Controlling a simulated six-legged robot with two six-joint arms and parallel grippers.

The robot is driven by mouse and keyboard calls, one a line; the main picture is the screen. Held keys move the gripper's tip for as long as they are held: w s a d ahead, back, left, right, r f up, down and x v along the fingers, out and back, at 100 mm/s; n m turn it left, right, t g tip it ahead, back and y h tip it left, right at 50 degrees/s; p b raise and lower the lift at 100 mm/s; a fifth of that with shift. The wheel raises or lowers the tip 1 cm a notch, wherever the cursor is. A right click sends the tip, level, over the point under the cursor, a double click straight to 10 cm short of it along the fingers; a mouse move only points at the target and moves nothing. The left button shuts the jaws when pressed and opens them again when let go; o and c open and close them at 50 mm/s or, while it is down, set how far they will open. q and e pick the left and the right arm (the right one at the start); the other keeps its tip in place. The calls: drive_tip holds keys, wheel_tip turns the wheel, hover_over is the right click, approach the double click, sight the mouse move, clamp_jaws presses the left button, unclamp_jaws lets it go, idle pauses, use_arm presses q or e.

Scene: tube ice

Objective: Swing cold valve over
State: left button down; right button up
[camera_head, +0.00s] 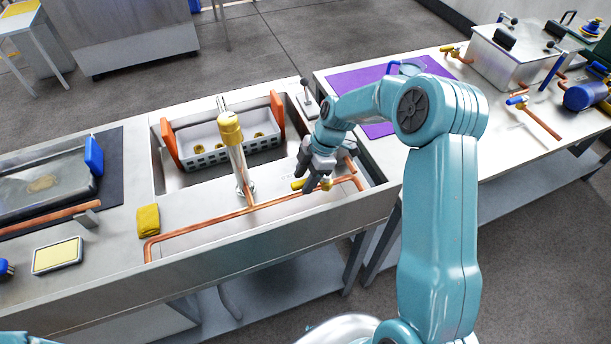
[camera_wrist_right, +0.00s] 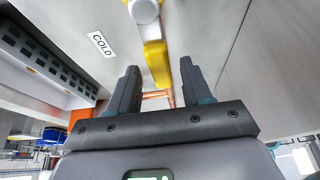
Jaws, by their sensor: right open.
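The cold valve's yellow handle (camera_head: 298,184) shows beside my right gripper, on the copper pipe along the sink's front ledge. In the right wrist view the yellow handle (camera_wrist_right: 157,62) hangs from a round pale knob and lies in line with the gap between my fingers. A white label reading COLD (camera_wrist_right: 101,44) is left of it. My right gripper (camera_head: 308,178) is open, with a dark finger on each side of the handle in its own wrist view (camera_wrist_right: 159,75); I cannot tell whether they touch it. The gripper partly hides the valve in the head view. My left gripper is out of view.
A yellow-topped faucet (camera_head: 239,165) stands left of the gripper. Behind it a grey basket (camera_head: 205,158) with orange handles sits in the sink. A copper pipe (camera_head: 205,226) runs along the ledge. A yellow sponge (camera_head: 148,220) lies at left.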

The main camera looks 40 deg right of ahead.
drive_tip(key=shift+s, duration=0.1)
clamp_jaws()
